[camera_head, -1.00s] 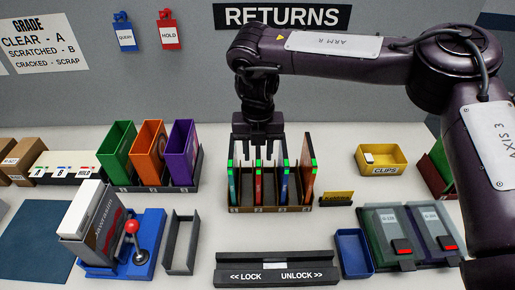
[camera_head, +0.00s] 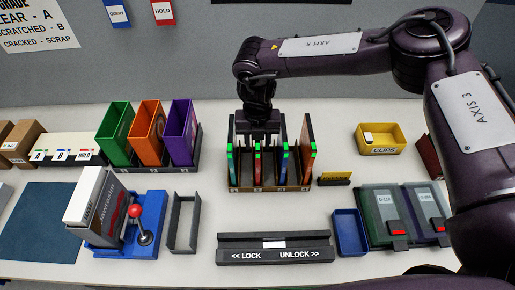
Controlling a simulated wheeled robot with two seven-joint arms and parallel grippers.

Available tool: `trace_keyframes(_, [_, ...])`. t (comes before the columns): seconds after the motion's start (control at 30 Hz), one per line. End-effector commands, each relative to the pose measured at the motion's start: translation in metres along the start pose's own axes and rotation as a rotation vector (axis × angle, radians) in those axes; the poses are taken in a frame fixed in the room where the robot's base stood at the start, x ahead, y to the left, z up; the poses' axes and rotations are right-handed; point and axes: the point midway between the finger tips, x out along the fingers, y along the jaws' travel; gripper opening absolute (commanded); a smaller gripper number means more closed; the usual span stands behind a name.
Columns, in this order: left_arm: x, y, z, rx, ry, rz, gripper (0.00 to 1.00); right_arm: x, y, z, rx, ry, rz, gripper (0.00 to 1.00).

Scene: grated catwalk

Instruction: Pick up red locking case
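A slotted rack (camera_head: 270,187) stands at the middle of the table with several thin upright cases in it. A case with a red edge (camera_head: 257,165) is in the left-middle part, between one with a green edge (camera_head: 231,162) and one with a blue edge (camera_head: 284,165). A brown-sided case (camera_head: 307,150) stands at the right end. My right gripper (camera_head: 259,138) points down over the middle of the rack, close to the case tops. My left gripper is out of view.
A lock/unlock fixture (camera_head: 275,250) lies in front of the rack. Green, orange and purple bins (camera_head: 147,135) stand left; a yellow clips bin (camera_head: 381,140) is right. A blue lever device (camera_head: 130,235), a grey tray (camera_head: 183,222) and a blue tray (camera_head: 350,232) lie nearer.

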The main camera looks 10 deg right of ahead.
Motion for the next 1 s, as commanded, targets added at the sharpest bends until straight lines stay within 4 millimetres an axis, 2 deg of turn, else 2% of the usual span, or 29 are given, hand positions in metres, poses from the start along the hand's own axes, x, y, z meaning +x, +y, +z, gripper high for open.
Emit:
trace_keyframes(0.23, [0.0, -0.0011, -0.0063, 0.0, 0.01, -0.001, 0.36, 0.0018, 0.0003, 0.0003, 0.0, -0.001, 0.001, 0.37])
trace_keyframes(0.5, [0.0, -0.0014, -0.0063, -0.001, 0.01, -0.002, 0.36, 0.0014, 0.0002, 0.0003, 0.0, -0.001, 0.001, 0.02])
trace_keyframes(0.53, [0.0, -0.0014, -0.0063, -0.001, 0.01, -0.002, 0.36, 0.0014, 0.0002, 0.0003, 0.0, -0.001, 0.001, 0.0])
trace_keyframes(1.0, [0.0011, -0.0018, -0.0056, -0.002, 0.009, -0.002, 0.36, -0.0009, 0.0003, 0.0007, 0.0, -0.001, 0.001, 0.0])
